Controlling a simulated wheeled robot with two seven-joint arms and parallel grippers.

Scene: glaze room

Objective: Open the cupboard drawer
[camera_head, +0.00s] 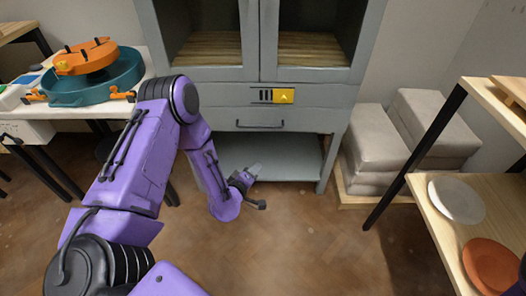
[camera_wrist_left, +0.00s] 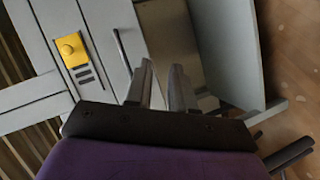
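The grey cupboard (camera_head: 320,95) stands ahead in the head view. Its drawer (camera_head: 300,122) is shut, with a thin dark bar handle (camera_head: 260,125) across the front. In the wrist view the drawer front (camera_wrist_left: 103,42) and handle (camera_wrist_left: 122,50) appear tilted, at upper left. My left gripper (camera_head: 256,171) is below and in front of the drawer, near the open lower shelf, apart from the handle. In the wrist view the left gripper's (camera_wrist_left: 163,66) two fingers stand apart with nothing between them. My right gripper is not in view.
Stacked grey blocks (camera_head: 380,140) are right of the cupboard. A table (camera_head: 20,118) with a teal basin (camera_head: 85,93) is left, and a shelf with plates (camera_head: 457,200) right. Floor before the cupboard is clear.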

